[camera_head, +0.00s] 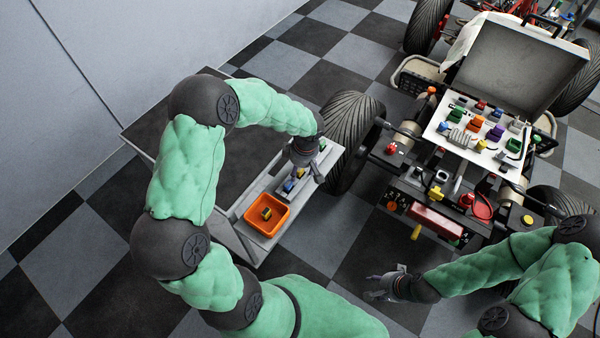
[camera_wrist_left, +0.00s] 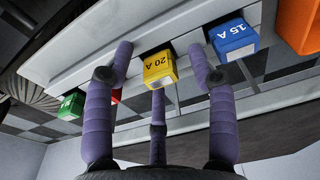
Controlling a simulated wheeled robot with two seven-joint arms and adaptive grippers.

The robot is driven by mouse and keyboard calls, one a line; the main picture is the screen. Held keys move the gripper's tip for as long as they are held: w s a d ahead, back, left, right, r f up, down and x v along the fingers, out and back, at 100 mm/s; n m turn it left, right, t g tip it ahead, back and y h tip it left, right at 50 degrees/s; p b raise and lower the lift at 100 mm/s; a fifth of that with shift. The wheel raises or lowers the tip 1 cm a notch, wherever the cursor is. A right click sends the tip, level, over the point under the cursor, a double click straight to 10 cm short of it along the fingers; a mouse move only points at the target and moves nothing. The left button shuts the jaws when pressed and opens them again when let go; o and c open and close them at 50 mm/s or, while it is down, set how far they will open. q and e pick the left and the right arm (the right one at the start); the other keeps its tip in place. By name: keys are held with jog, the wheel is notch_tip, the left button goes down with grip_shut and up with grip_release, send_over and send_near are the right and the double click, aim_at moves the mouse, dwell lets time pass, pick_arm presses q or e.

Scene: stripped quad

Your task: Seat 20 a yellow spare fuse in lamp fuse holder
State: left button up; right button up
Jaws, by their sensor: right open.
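A yellow fuse marked 20 A (camera_wrist_left: 160,68) stands in a pale rack (camera_wrist_left: 185,30) in the left wrist view. My left gripper (camera_head: 303,172) is over this rack in the head view. Its purple fingers are open on either side of the yellow fuse, with visible gaps. My right gripper (camera_head: 376,291) is open and empty at the lower right. A white panel (camera_head: 446,128) on the quad carries several coloured parts and dark clips. I cannot tell which is the lamp fuse holder.
A blue 15 A fuse (camera_wrist_left: 233,38) stands right of the yellow one; a green fuse (camera_wrist_left: 71,104) is to the left. An orange bin (camera_head: 252,220) with a yellow-and-dark piece inside sits at the bench's front end. The quad's wheel (camera_head: 352,140) stands close beside the bench.

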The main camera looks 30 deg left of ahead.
pick_arm(q)
grip_shut()
jog(key=shift+r, duration=0.15)
